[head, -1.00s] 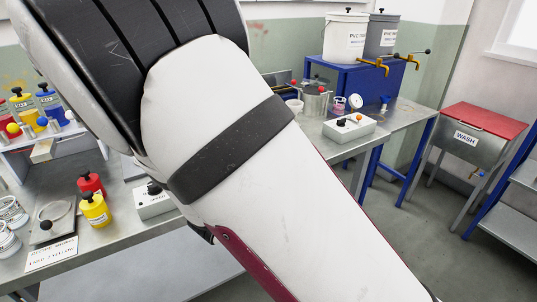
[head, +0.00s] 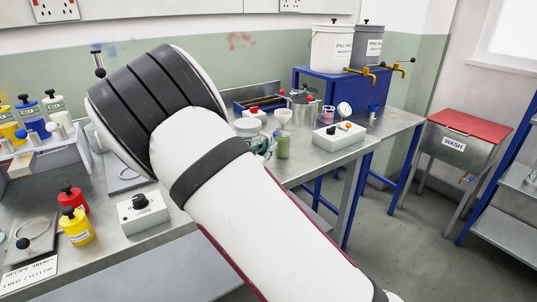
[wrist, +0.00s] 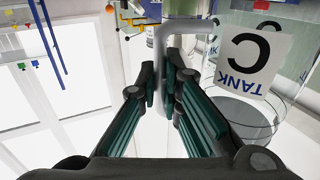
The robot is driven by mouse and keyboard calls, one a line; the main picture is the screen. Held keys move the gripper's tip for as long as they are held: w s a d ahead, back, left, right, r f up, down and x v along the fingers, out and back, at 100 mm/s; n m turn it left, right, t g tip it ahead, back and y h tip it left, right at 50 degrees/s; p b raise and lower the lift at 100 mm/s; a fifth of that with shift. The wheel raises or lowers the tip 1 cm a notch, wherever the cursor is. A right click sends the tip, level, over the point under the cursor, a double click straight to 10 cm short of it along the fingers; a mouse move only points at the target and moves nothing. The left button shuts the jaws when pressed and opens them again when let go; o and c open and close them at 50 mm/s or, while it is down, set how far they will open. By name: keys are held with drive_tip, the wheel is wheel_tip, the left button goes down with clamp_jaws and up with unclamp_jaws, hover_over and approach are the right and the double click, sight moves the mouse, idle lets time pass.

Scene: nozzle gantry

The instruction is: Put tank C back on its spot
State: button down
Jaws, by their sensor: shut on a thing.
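Tank C (wrist: 255,60) is a clear cylinder with a white label, seen upside down at the right of the wrist view. A grey hooked handle (wrist: 162,60) runs between my fingers and appears to join the tank's side. My gripper (wrist: 164,85) is shut on this handle. In the head view my gripper (head: 266,149) shows only as a small teal part beyond my forearm. A clear vessel there, left of it, may be tank C, but its label cannot be read. The tank's spot cannot be made out.
A green cylinder (head: 283,146) shows close to the right of my gripper. A white control box (head: 338,134) and a steel pot (head: 304,110) are on the bench nearby. Red (head: 72,199) and yellow (head: 76,226) jars stand front left. The red-topped wash unit (head: 465,133) is at right.

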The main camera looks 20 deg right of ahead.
drive_tip(key=shift+f, duration=0.85)
drive_tip(key=shift+f, duration=0.15)
drive_tip(key=c, duration=1.8)
unclamp_jaws()
drive_tip(key=shift+o, duration=0.2)
